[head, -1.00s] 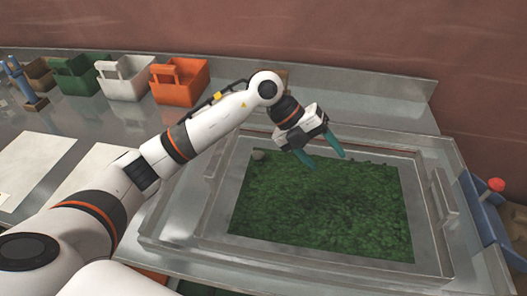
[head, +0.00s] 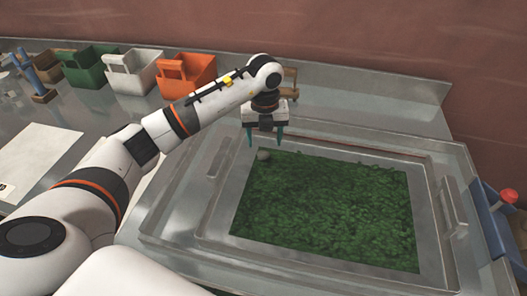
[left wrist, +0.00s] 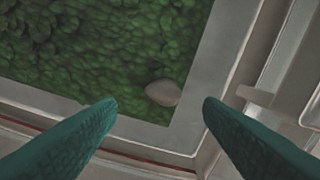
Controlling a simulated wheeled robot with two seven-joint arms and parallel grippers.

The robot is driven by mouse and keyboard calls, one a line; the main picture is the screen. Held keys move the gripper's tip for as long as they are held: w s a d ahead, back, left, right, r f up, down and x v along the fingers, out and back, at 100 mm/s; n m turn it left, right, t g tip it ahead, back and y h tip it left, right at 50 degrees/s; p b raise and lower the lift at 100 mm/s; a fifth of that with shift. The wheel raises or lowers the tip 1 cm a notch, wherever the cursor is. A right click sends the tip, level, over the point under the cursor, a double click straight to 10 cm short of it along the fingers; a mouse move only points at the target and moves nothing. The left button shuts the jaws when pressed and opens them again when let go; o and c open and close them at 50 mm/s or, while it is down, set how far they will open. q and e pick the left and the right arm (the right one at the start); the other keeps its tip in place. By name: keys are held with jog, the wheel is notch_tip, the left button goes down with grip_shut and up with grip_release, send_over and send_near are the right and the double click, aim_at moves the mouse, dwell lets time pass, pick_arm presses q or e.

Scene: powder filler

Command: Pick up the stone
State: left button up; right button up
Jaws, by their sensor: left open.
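The stone (head: 264,155) is small, grey and rounded. It lies at the far left corner of the green leafy bed (head: 325,205) in the metal tray. In the left wrist view the stone (left wrist: 163,93) rests on the leaves close to the tray's inner corner, ahead of the gap between the fingertips. My left gripper (head: 265,143) points down just above and beside the stone, with its teal fingers apart and nothing between them. Both fingers also show in the left wrist view (left wrist: 160,108). My right gripper is not in view.
The metal tray's rim (head: 200,190) surrounds the leaves closely on the stone's side. Orange (head: 188,80), white (head: 130,75) and green (head: 90,68) carriers stand at the back left. A blue holder with a red-topped item (head: 507,196) is at the right edge.

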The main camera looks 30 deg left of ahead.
aim_at(264, 151)
pick_arm(q)
notch_tip(264, 151, down, 4)
jog(key=shift+s+a+r+p, duration=0.15)
jog(key=shift+p, duration=0.6)
jog(key=shift+f, duration=0.5)
jog(key=c, duration=1.1)
